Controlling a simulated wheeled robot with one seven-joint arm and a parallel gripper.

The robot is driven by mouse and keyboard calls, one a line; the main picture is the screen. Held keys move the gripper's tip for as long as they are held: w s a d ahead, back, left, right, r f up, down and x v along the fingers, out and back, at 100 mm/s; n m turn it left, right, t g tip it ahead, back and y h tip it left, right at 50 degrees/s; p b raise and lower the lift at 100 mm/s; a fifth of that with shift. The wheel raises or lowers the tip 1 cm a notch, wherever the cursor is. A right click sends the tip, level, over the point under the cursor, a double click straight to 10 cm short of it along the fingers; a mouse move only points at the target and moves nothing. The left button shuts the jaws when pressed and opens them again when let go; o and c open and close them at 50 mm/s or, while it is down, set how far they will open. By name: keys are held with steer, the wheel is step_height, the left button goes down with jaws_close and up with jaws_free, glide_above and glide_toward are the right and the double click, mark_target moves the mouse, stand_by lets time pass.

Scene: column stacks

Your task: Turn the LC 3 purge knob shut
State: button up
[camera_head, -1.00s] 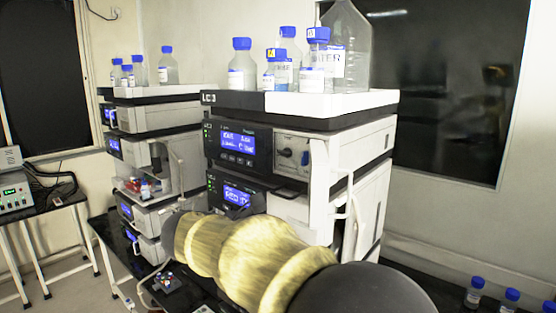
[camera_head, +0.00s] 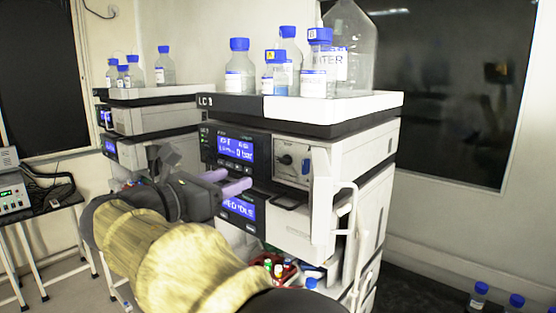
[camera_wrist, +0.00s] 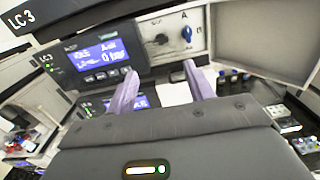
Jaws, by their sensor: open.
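The LC 3 stack (camera_head: 233,106) stands in the middle of the head view, and its label also shows in the wrist view (camera_wrist: 20,17). Its upper module has a lit blue display (camera_head: 236,149) and, right of it, a pale panel. The panel carries a round black knob (camera_head: 286,159) and a blue handle (camera_head: 306,166). In the wrist view the black knob (camera_wrist: 160,39) sits left of the upright blue handle (camera_wrist: 187,34), which has letters around it. I cannot read which is marked purge. My gripper (camera_head: 238,179) is open and empty, its purple fingers below and left of the knobs, apart from them.
Blue-capped bottles (camera_head: 239,66) stand in the white tray on top. A white door (camera_head: 322,197) stands out right of the panel. A second stack (camera_head: 140,120) is at the left. A red tray of small vials (camera_head: 283,270) lies below my gripper.

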mark_target(281, 161)
steer(key=p+x, duration=0.5)
steer(key=x, duration=0.9)
steer(key=shift+s+r, duration=0.1)
steer(key=shift+s, duration=0.05)
steer(key=shift+w+d, duration=0.2)
steer(key=shift+w, duration=0.15)
steer(key=shift+s, duration=0.1)
steer(key=c, duration=1)
